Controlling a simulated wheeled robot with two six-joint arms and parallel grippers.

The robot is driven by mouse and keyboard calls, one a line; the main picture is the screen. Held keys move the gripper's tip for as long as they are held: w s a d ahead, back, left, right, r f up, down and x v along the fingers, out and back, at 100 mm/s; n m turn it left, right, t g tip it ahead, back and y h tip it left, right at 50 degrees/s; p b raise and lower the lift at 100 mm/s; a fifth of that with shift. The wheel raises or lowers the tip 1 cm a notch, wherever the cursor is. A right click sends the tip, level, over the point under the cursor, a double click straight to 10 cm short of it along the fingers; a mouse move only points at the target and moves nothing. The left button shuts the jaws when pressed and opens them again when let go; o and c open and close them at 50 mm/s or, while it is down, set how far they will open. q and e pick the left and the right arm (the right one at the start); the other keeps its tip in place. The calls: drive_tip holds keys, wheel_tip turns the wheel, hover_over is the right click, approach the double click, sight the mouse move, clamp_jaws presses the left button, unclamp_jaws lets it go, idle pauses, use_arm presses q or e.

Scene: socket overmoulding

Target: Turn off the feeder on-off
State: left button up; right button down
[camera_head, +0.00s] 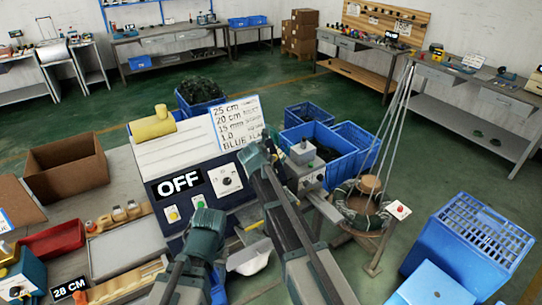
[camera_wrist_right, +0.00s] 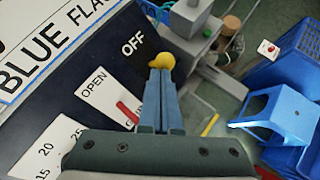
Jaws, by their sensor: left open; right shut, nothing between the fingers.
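A dark control panel (camera_head: 215,200) carries a large OFF sign (camera_head: 180,183), a dial (camera_head: 228,181) and small yellow and green buttons. In the right wrist view, a small OFF label (camera_wrist_right: 133,44) sits on a dark face beside a yellow knob-like part (camera_wrist_right: 162,62). My right gripper (camera_wrist_right: 161,75) is shut and empty, its tips at this yellow part; I cannot tell whether they touch. Which control is the feeder on-off is not clear. My left gripper (camera_head: 208,220) is open in front of the panel; its fingertips are mostly hidden.
An OPEN card (camera_wrist_right: 93,82) with a red lever (camera_wrist_right: 128,112) lies near my right fingers. A white card with a red button (camera_head: 398,209) stands by a wire spool (camera_head: 366,210). Blue crates (camera_head: 472,235) stand at right. A cardboard box (camera_head: 66,170) is at left.

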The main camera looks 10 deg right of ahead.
drive_tip(key=shift+w+a+r+g+p, duration=0.1)
drive_tip(key=shift+w+r+g+p, duration=0.2)
drive_tip(key=shift+w, duration=0.1)
drive_tip(key=shift+r, duration=0.1)
drive_tip(key=shift+r+p, duration=0.7)
drive_tip(key=shift+p, duration=0.1)
